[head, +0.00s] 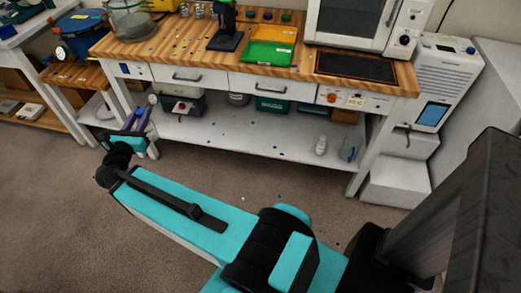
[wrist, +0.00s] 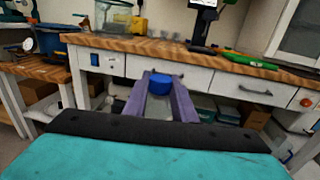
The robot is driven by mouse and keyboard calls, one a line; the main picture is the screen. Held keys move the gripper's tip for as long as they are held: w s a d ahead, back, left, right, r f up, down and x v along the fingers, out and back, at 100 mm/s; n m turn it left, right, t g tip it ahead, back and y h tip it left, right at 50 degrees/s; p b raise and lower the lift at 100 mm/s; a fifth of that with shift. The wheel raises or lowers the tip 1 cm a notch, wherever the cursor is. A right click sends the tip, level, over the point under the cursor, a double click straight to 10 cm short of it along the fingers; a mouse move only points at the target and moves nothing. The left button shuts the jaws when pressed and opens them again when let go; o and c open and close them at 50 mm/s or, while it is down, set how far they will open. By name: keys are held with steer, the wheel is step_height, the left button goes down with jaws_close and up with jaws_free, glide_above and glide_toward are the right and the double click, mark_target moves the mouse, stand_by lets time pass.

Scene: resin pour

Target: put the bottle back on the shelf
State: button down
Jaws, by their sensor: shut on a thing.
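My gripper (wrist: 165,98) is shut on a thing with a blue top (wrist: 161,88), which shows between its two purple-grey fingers. I take it for the bottle; its body is mostly hidden by the fingers. In the head view my gripper (head: 143,117) is at the far left, in front of the workbench's left front leg. The white lower shelf (head: 240,140) of the workbench lies to its right. A small white bottle (head: 321,146) stands upright on the right part of that shelf, with a clear container (head: 348,149) beside it.
The wooden benchtop (head: 165,50) has drawers below its front edge. Storage bins (head: 272,104) stand at the back of the lower shelf. A side table (head: 75,75) is at the left, and a white machine (head: 440,85) at the right. The shelf's front middle is mostly clear.

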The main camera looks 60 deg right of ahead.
steer(key=s+d+f+m+g+h+b, duration=0.1)
steer(key=s+d+f+g+b, duration=0.1)
steer(key=s+d+f+b, duration=0.65)
steer(key=s+d+f+m+g+b, duration=0.15)
steer(key=d+f, duration=0.35)
steer(key=d, duration=0.8)
steer(key=s+d+f+m+g+h+b, duration=0.1)
steer(key=s+d+f+g+b, duration=0.1)
steer(key=s+d+f+b, duration=0.6)
steer(key=s+d+f+m+g+b, duration=0.1)
steer(key=s+d+f+b, duration=0.2)
steer(key=s+d+f, duration=0.3)
steer(key=s+d+f+m+g+b, duration=0.1)
steer(key=s+d+f, duration=0.5)
steer(key=s, duration=0.6)
steer(key=s+d+f+m+g+b, duration=0.1)
steer(key=s+d+f+g+b, duration=0.2)
steer(key=s+d+f+b, duration=0.3)
steer(key=s+f, duration=0.1)
steer(key=s, duration=0.2)
steer(key=shift+d+f, duration=0.2)
steer(key=shift+d, duration=0.1)
steer(key=shift+m+b, duration=0.25)
steer(key=shift+b, duration=0.05)
